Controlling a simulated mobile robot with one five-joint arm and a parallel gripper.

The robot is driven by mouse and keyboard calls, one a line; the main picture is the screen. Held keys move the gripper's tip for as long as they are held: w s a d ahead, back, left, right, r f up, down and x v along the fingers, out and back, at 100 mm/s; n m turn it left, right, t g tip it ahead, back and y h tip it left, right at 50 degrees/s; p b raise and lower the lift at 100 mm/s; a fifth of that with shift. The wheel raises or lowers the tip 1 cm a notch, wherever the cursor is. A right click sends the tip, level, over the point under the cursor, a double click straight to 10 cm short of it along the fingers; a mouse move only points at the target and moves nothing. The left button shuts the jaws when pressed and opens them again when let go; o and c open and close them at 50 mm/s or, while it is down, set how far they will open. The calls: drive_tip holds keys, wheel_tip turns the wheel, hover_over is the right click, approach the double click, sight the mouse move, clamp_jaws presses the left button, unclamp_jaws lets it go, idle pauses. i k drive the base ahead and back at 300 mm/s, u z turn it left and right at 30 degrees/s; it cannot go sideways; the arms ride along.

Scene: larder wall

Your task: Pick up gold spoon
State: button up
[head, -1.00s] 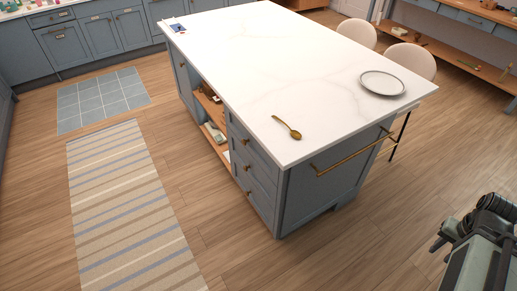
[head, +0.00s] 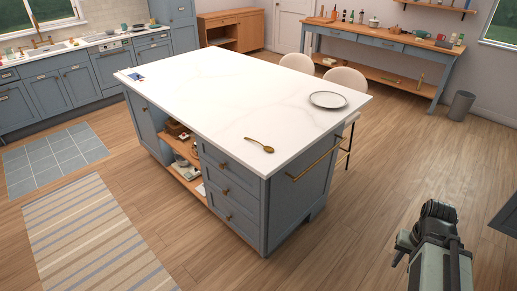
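The gold spoon (head: 259,145) lies on the white top of the kitchen island (head: 215,90), near its front edge. Its bowl end points right and toward me, its handle to the upper left. My gripper (head: 437,212) shows at the lower right as part of my dark and grey arm, well apart from the island and the spoon. Its fingers cannot be made out, so I cannot tell if it is open or shut.
A grey plate (head: 328,99) lies on the island's right corner. A brass towel bar (head: 313,160) sticks out from the island's end. Two cream stools (head: 346,78) stand behind it. Wooden floor is clear in front and right; a striped rug (head: 90,240) lies left.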

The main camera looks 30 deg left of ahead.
sight(269, 149)
drive_tip(key=u, duration=2.05)
drive_tip(key=i, duration=1.7)
drive_tip(key=z, duration=0.05)
